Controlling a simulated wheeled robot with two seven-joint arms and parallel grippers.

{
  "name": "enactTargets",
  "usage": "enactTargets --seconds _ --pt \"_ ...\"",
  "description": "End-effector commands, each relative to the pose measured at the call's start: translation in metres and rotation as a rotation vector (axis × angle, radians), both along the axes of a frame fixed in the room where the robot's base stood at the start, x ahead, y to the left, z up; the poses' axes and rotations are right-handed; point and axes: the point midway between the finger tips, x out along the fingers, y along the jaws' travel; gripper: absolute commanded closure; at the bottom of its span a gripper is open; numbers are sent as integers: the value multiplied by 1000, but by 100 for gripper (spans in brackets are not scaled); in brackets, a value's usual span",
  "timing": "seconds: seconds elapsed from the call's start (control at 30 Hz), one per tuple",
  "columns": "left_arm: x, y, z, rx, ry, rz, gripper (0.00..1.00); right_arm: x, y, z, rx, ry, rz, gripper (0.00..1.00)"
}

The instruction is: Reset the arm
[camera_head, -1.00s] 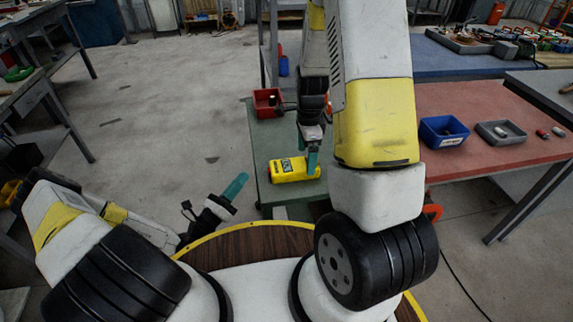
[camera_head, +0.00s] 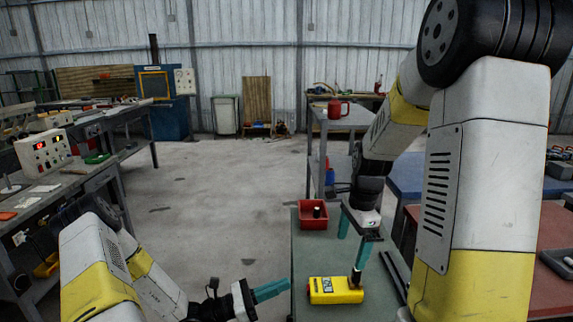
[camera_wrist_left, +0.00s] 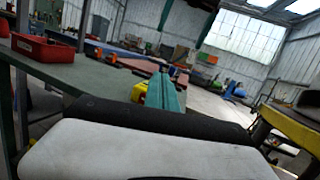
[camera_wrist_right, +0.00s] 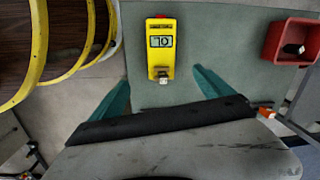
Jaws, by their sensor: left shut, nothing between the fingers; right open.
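My left gripper (camera_head: 271,290) is shut and empty, held low at the left of the green table, its teal fingers pointing right. In the left wrist view its closed fingers (camera_wrist_left: 165,93) point toward the green table. My right gripper (camera_head: 352,240) is open above the green table. In the right wrist view its two teal fingers (camera_wrist_right: 160,88) are spread, with nothing between them. A yellow device (camera_head: 336,290) with a small display lies on the green table, just beyond and between those fingers in the right wrist view (camera_wrist_right: 161,60), apart from them.
The green table (camera_head: 310,255) also bears a red bin (camera_head: 313,216) with a small dark item inside. A grey shelf cart (camera_head: 340,120) with a red mug stands behind. A red-topped table (camera_head: 545,295) is at right, a workbench (camera_head: 90,165) at left. The floor between is clear.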

Motion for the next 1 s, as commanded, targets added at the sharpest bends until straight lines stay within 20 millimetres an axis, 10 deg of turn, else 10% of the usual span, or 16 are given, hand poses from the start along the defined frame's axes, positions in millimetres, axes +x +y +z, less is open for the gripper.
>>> enactTargets --seconds 0.43,1.0 --pt "-68 10 92 570 -530 -546 100 -43 15 80 29 -199 432 9" --pt "-117 79 203 1346 -1236 -904 100 -115 27 150 -117 -455 980 9"
